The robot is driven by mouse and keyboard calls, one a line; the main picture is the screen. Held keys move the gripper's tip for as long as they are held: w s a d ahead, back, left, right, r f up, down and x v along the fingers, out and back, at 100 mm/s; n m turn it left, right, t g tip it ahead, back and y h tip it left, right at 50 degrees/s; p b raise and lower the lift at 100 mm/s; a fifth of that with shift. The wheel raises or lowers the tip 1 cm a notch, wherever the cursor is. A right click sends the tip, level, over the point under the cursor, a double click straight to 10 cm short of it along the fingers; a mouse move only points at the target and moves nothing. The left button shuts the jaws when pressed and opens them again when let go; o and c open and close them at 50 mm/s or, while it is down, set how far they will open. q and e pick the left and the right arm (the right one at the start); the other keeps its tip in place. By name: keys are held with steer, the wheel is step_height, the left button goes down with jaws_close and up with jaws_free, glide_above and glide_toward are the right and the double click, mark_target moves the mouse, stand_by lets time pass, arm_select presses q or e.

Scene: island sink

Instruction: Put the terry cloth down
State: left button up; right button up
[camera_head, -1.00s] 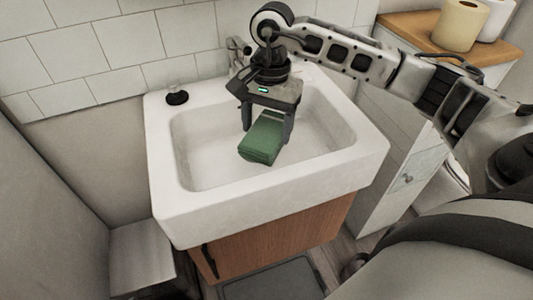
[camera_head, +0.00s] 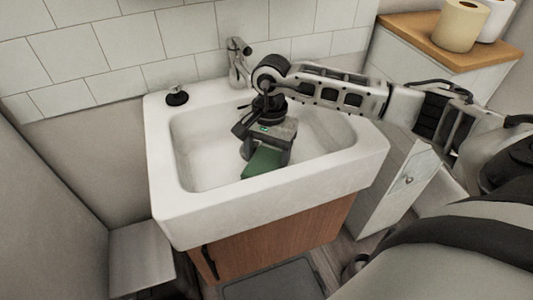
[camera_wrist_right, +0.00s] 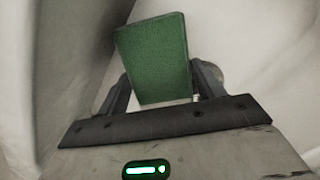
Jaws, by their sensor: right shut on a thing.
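The green terry cloth (camera_head: 262,162) is a folded block down inside the white sink basin (camera_head: 203,150). My right gripper (camera_head: 264,155) points down into the basin and is shut on the cloth. In the right wrist view the cloth (camera_wrist_right: 155,58) sits between the two fingers (camera_wrist_right: 160,92), with the pale basin wall around it. Part of the cloth is hidden behind the gripper in the head view. I cannot tell whether the cloth touches the basin floor. My left gripper is not in view.
A faucet (camera_head: 238,62) stands at the back rim of the sink, close to my right arm. A black-topped soap dispenser (camera_head: 176,95) is at the rim's back left corner. A wooden counter with paper rolls (camera_head: 459,25) is at the right. The left of the basin is clear.

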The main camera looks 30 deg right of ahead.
mark_target(270, 155)
steer(key=o, duration=0.9)
steer(key=shift+r, duration=0.1)
steer(key=r, duration=0.4)
steer(key=d+r, duration=0.1)
steer(key=r, duration=0.7)
steer(key=shift+w+d, duration=0.15)
steer(key=shift+w, duration=0.2)
